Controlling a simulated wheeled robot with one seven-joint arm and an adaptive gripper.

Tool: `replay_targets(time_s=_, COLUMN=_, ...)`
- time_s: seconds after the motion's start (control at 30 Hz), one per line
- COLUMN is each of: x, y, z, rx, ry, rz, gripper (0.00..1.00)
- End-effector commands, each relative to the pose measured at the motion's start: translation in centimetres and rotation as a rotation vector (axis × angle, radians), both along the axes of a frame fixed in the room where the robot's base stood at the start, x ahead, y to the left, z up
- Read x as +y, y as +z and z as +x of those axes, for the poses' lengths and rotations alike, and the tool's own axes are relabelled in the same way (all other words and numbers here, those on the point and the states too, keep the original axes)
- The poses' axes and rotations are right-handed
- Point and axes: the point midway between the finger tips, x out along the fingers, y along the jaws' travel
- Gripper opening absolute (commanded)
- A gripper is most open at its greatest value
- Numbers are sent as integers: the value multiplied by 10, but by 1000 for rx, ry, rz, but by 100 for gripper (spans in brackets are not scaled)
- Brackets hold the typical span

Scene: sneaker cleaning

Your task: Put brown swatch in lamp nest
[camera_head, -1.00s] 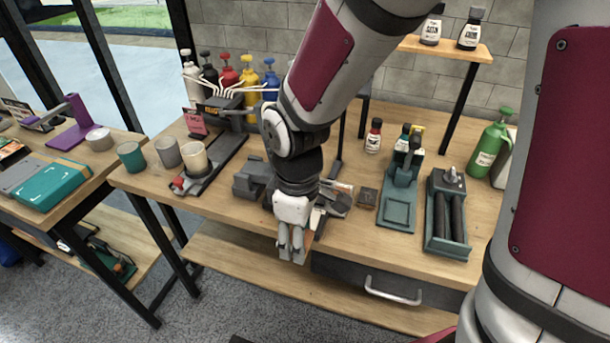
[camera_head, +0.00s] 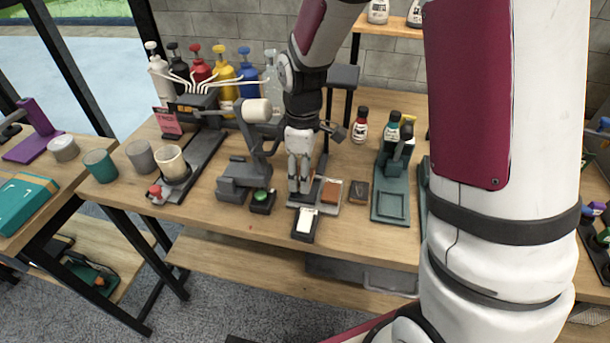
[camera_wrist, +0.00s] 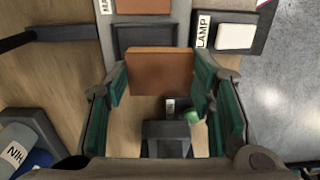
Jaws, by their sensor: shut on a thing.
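In the wrist view, my gripper (camera_wrist: 160,85) is shut on the brown swatch (camera_wrist: 160,72), a flat square plate held between its fingers. In the head view my gripper (camera_head: 300,188) is over the small dark trays; the swatch is hard to make out there. In the wrist view, an empty dark nest (camera_wrist: 145,38) shows just beyond the swatch. That white block also shows in the head view (camera_head: 306,220).
An orange-brown piece (camera_head: 331,191) lies on a grey plate right of my gripper. A teal stand (camera_head: 390,205) is on the right. The table's front edge is close.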

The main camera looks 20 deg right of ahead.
Motion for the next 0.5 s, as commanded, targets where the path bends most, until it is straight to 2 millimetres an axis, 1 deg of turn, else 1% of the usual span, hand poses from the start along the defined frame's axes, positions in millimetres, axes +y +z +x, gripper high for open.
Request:
replay_targets(time_s=0.03, x=-5, y=-1, z=6, rx=1, ry=-2, rz=1, gripper=30)
replay_targets(time_s=0.1, x=-9, y=-1, z=11, rx=1, ry=0, rz=1, gripper=30)
replay_targets(time_s=0.27, x=-12, y=-6, z=15, rx=2, ry=1, rz=0, gripper=30)
replay_targets(time_s=0.5, x=-12, y=-35, z=14, rx=3, ry=2, rz=-1, gripper=30)
